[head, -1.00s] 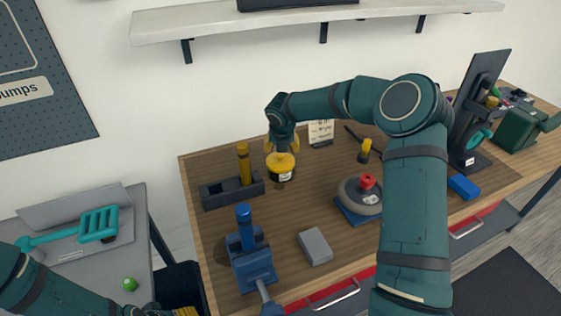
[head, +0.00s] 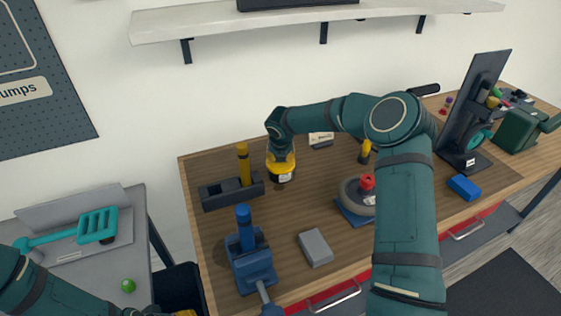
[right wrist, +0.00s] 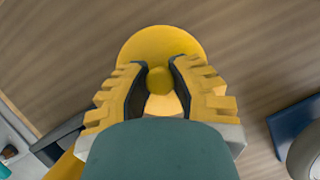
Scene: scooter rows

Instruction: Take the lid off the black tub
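The black tub (head: 283,178) has a pale label and stands on the wooden bench, left of its middle in the head view. Its yellow lid sits on it and shows from above in the right wrist view (right wrist: 160,42), with a round knob (right wrist: 160,80) at its centre. My right gripper (right wrist: 160,72) points down over the lid, its two fingers close against both sides of the knob. In the head view the hand hides most of the lid top. My left gripper (head: 182,313) is at the bottom edge, mostly cut off.
A dark holder with a yellow handle (head: 244,165) stands just left of the tub. A blue stand (head: 252,265), a grey block (head: 315,247) and a wheel (head: 354,196) are nearer. A blue block (head: 464,187) lies right. Bench between tub and grey block is clear.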

